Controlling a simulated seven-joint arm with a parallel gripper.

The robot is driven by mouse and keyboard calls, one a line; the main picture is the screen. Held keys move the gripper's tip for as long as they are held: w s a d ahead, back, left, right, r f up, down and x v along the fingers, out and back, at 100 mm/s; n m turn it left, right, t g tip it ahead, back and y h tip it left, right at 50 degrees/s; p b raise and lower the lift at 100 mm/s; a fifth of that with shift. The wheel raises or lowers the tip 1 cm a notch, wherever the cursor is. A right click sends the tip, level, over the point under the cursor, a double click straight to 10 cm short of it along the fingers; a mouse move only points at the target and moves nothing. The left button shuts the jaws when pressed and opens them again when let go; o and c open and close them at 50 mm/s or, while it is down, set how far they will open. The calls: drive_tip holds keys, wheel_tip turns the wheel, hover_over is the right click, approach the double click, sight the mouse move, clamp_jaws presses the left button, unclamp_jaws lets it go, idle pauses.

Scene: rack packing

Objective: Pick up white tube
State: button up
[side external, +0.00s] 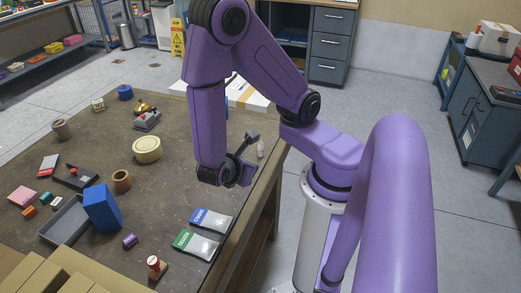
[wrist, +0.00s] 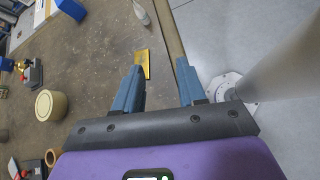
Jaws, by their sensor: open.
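The white tube (side external: 261,149) is a small pale, bottle-like tube near the right edge of the brown table, just beyond my gripper in the side external view. In the wrist view the white tube (wrist: 141,13) lies at the top, ahead of the fingertips and apart from them. My gripper (side external: 250,158) is above the table near its right edge. In the wrist view my gripper (wrist: 159,68) shows its two blue fingers spread apart, with nothing held between them.
A yellow flat piece (wrist: 142,64) lies beneath the left finger. A cream roll (side external: 147,150), a blue box (side external: 101,208), a grey tray (side external: 62,222) and blue (side external: 211,220) and green-topped (side external: 195,244) packets occupy the table. The table's right edge is close by, with floor beyond.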

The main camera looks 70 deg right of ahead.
drive_tip(key=w+d+f+n+t+h, duration=0.1)
drive_tip(key=d+f+n+t+h, duration=0.2)
drive_tip(key=d+f+n+h, duration=0.25)
approach(261, 146)
drive_tip(key=shift+m, duration=0.35)
drive_tip(key=d, duration=0.2)
drive_tip(key=w+d+r, duration=0.1)
drive_tip(key=d, duration=0.1)
drive_tip(key=w+d+r, duration=0.1)
drive_tip(key=shift+w+d, duration=0.1)
drive_tip(key=shift+d, duration=0.3)
drive_tip(key=shift+s+x, duration=0.15)
drive_tip(key=shift+x, duration=0.9)
drive_tip(key=shift+s+x, duration=0.15)
drive_tip(key=shift+x, duration=0.9)
drive_tip(key=shift+w+d+f, duration=0.15)
drive_tip(key=shift+d+f, duration=0.05)
drive_tip(key=shift+d, duration=0.4)
clamp_jaws()
